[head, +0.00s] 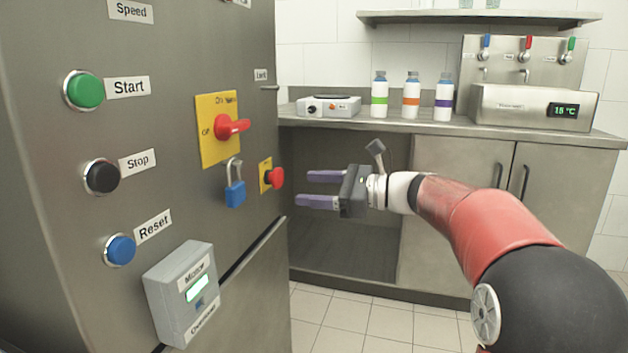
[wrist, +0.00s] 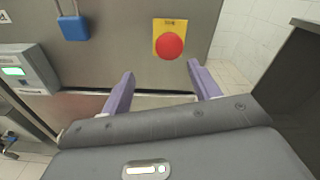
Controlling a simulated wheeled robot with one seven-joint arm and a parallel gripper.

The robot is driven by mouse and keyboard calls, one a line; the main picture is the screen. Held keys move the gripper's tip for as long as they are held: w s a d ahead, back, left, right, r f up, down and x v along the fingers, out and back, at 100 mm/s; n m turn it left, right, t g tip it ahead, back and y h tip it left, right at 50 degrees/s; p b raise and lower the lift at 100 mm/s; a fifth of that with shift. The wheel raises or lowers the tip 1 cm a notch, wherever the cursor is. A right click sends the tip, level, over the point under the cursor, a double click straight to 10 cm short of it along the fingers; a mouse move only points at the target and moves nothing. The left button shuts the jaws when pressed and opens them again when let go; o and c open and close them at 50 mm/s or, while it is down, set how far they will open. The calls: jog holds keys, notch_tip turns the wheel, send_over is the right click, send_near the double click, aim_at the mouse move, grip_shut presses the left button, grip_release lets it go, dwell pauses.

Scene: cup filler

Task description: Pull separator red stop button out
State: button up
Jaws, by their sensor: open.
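The red stop button (head: 276,178) sits on a small yellow plate (head: 264,175) near the right edge of the grey cabinet front. In the wrist view the round red button (wrist: 170,46) shows on its yellow plate, above and between my fingertips. My gripper (head: 312,189) is open and empty, with two purple fingers pointing left toward the button. In the wrist view my gripper (wrist: 162,70) spreads its fingers to either side, with the button beyond them. The fingers are apart from the button.
A blue padlock (head: 235,184) hangs left of the button, below a red rotary switch (head: 232,127) on a yellow plate. A grey motor overload box (head: 182,293) juts out lower left. A counter (head: 420,126) with bottles stands behind my arm.

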aim_at(282, 179)
jog(key=shift+m+y, duration=0.3)
jog(key=x, duration=0.2)
jog(key=w+x, duration=0.1)
jog(key=x, duration=0.4)
jog(key=shift+w+d+r, duration=0.1)
jog(key=shift+w+r, duration=0.15)
jog(key=shift+r, duration=0.1)
jog(key=shift+c, duration=0.2)
grip_shut()
jog(key=shift+s+d+p, duration=0.15)
jog(key=shift+d+p, duration=0.35)
jog(key=shift+f, duration=0.15)
jog(key=shift+o, duration=0.2)
grip_release()
jog(key=shift+d, duration=0.1)
